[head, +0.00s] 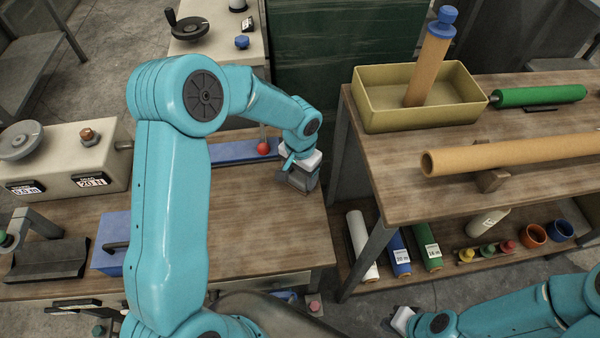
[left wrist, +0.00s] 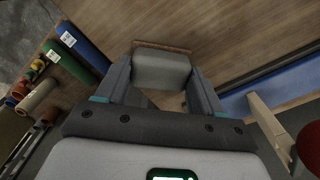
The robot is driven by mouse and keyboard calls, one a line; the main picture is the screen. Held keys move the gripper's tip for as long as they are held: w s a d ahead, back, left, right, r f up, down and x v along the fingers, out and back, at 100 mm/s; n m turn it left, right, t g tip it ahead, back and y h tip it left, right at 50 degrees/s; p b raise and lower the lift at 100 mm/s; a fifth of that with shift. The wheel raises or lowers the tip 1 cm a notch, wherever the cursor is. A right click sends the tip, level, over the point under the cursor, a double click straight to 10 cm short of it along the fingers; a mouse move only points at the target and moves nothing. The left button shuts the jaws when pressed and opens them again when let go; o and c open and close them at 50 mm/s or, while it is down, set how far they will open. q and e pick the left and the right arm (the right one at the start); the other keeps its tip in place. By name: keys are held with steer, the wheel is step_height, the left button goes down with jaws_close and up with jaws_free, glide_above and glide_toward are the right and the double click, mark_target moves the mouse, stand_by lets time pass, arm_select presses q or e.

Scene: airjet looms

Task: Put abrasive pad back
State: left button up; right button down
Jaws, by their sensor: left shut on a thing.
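The abrasive pad, a grey block with a thin brown edge (left wrist: 162,70), is between the two fingers of my left gripper (left wrist: 160,88) in the left wrist view. The fingers touch it on both sides. In the head view my left gripper (head: 303,182) is over the right end of the left wooden bench (head: 240,215). The pad is hard to make out there, and I cannot tell whether it touches the bench. My right gripper (head: 403,320) is at the bottom, mostly hidden by its own arm, and its fingers do not show.
A blue rail (head: 235,151) and a red ball knob (head: 264,148) are just left of my left gripper. The right bench bears a yellow tray (head: 375,110), a green roll (head: 540,96) and a tan tube (head: 510,154). Bare wood lies at the left bench's middle.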

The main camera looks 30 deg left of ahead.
mark_target(300, 176)
arm_select(q)
steer(key=o, duration=1)
steer(key=shift+f, duration=0.1)
steer(key=shift+r+p, duration=0.4)
steer(key=shift+r, duration=0.05)
step_height(300, 176, up, 12)
steer(key=shift+f+p, duration=0.25)
steer(key=shift+p, duration=0.55)
